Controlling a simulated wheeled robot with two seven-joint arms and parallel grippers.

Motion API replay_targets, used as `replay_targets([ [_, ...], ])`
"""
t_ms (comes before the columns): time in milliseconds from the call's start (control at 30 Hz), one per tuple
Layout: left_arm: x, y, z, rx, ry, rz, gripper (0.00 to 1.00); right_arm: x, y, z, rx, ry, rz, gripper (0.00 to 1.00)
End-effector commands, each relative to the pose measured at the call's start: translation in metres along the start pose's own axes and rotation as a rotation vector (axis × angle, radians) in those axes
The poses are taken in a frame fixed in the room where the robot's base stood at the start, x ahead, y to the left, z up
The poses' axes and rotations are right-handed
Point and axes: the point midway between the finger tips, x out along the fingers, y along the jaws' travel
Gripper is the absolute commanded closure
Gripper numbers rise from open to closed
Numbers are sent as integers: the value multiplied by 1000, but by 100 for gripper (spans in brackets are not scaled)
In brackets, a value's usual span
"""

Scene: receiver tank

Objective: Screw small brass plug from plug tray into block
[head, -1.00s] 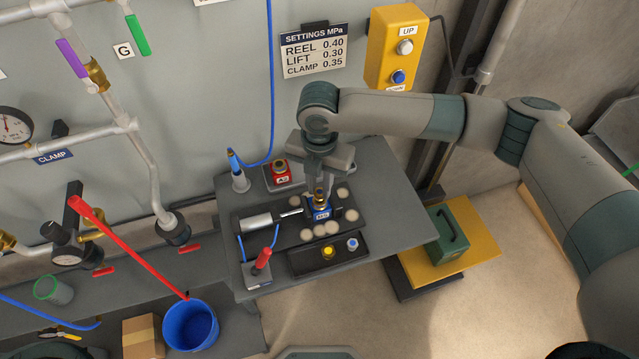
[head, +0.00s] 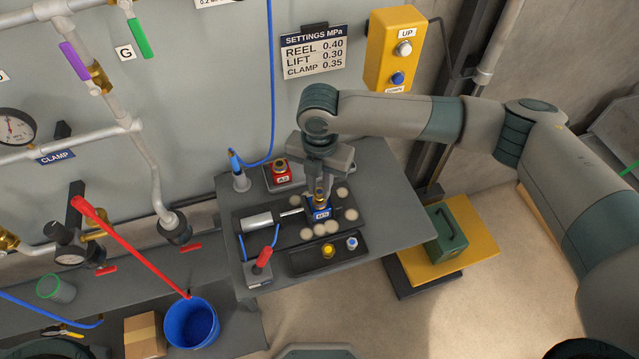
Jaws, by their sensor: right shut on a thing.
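My right gripper (head: 320,194) points down over the blue block (head: 320,214) on the bench fixture. It is shut at the block's brass-coloured top. The thing between its fingers is tiny and mostly hidden; it appears to be the small brass plug, and how deep it sits cannot be told. The dark plug tray (head: 301,268) lies in front of the fixture and holds a yellow plug (head: 328,251) and a blue-and-white plug (head: 352,243). My left gripper is not in view.
A silver cylinder (head: 257,221) lies left of the blue block, with pale discs around it. A red block (head: 281,170) stands behind. The bench's right side (head: 392,220) is clear.

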Motion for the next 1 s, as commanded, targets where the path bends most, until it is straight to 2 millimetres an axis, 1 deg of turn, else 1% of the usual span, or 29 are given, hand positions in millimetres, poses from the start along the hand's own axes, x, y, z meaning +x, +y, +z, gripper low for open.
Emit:
replay_targets([
  [1000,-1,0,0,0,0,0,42,8,0,0,0,0,0,100],
])
